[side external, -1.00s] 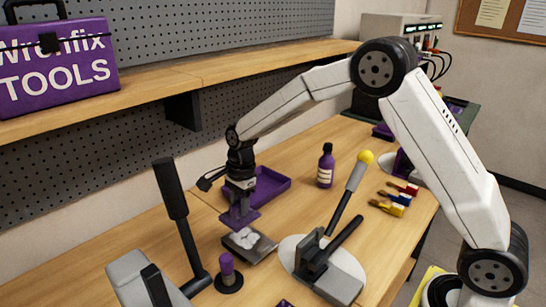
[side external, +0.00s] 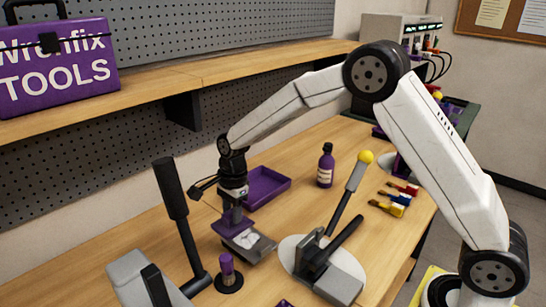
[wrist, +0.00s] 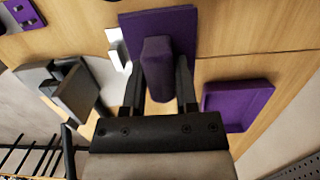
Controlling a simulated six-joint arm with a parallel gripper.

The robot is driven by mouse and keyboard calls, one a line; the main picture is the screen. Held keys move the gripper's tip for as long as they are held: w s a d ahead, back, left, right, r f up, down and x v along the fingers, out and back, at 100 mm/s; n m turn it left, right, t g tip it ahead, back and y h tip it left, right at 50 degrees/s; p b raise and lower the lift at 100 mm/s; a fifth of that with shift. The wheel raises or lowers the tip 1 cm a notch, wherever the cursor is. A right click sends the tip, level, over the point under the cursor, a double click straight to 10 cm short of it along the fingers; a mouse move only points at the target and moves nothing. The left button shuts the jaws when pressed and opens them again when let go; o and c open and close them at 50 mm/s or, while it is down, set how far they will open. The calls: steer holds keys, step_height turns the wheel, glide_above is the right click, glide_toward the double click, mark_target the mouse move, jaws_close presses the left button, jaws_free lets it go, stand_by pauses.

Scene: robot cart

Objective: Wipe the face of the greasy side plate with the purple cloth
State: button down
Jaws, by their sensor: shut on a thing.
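My gripper (side external: 231,212) is shut on the purple cloth (side external: 230,229), a flat pad with a raised grip. In the wrist view my gripper (wrist: 159,75) has its fingers on both sides of that grip, and the flat cloth (wrist: 178,28) spreads beyond them. The side plate (side external: 262,257) is a grey square on the bench with a whitish smear on its face. The cloth is over its left part and hides it; I cannot tell whether they touch. In the wrist view a pale sliver of the plate (wrist: 117,48) shows left of the cloth.
A purple tray (side external: 268,186) lies behind the gripper, and a purple bottle (side external: 325,166) stands to its right. A black-handled tool (side external: 172,190) rises close on the left. A purple-topped post (side external: 227,270) stands in front. A grey clamp-like tool (side external: 330,275) is at front right.

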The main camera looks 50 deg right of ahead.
mark_target(234, 227)
step_height(234, 227, down, 5)
steer(key=shift+f, duration=0.1)
steer(key=shift+d+f, duration=0.1)
steer(key=shift+f, duration=0.1)
steer(key=shift+d+r, duration=0.1)
steer(key=shift+d, duration=3.1)
steer(key=shift+a, duration=0.15)
steer(key=shift+a, duration=1.55)
steer(key=shift+f, duration=0.65)
steer(key=shift+a, duration=0.1)
